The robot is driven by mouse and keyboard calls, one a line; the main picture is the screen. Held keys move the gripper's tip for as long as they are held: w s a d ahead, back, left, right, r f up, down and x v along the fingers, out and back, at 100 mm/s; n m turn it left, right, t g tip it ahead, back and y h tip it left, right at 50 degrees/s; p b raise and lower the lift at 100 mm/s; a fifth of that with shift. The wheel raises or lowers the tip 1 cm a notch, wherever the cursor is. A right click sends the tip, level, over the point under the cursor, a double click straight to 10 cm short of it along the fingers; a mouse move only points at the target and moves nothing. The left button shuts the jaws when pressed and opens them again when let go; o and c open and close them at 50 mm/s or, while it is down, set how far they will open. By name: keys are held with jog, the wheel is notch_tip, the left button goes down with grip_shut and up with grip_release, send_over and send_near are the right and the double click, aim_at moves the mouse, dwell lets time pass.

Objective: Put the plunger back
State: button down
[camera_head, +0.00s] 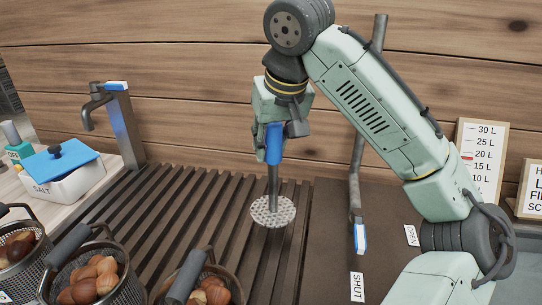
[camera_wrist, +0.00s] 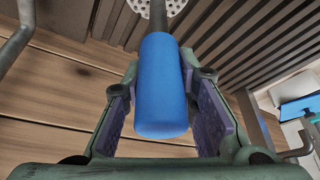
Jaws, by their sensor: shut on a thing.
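The plunger has a blue handle (camera_head: 274,143), a grey rod and a round perforated disc (camera_head: 273,211) at its lower end. My gripper (camera_head: 272,125) is shut on the blue handle, and the plunger hangs roughly upright below it. The disc is over the dark slatted surface (camera_head: 165,225); I cannot tell whether it touches the slats. In the wrist view the blue handle (camera_wrist: 162,95) sits between my gripper's purple-padded fingers (camera_wrist: 165,110), with part of the disc (camera_wrist: 160,6) at the top edge. No holder for the plunger is clearly identifiable.
Wire baskets of chestnuts (camera_head: 88,280) stand at the front left. A tap (camera_head: 112,120) and a salt box (camera_head: 65,175) are at the left. A grey pipe with a blue-tipped lever (camera_head: 360,237) stands right of the plunger, near SHUT (camera_head: 357,287) and OPEN (camera_head: 411,236) labels. The middle slats are clear.

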aim_at(271, 159)
jog(key=shift+f, duration=1.7)
jog(key=shift+f, duration=0.15)
jog(key=c, duration=1.3)
grip_release()
jog(key=v, duration=1.2)
